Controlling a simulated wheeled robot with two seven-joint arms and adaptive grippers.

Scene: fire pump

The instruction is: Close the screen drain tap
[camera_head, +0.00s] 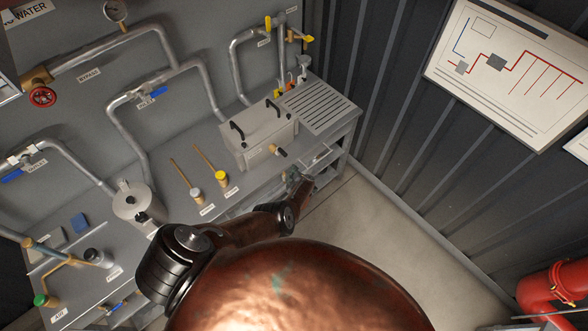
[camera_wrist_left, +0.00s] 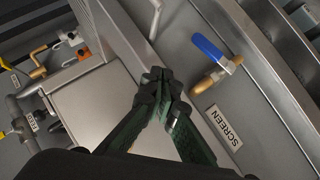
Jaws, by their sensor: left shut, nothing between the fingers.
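The screen drain tap shows in the left wrist view as a brass valve body (camera_wrist_left: 209,80) with a blue lever (camera_wrist_left: 211,51). It comes out of a grey panel beside a "SCREEN" label (camera_wrist_left: 223,127). The lever slants up and left from the valve. My left gripper (camera_wrist_left: 158,76) is shut and empty, its dark green fingertips together. In that view the fingertips are left of the lever and appear apart from it. In the head view my left gripper (camera_head: 297,178) is small, at the bench's front right end; I cannot make out the tap there. My right gripper is not in view.
A grey box with black handles (camera_head: 260,132) and a drainer grid (camera_head: 318,104) sit on the bench above my left gripper. Pipes with other blue levers (camera_head: 158,92) run along the back wall. The floor (camera_head: 370,225) right of the bench is clear. A red pipe (camera_head: 553,290) stands at lower right.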

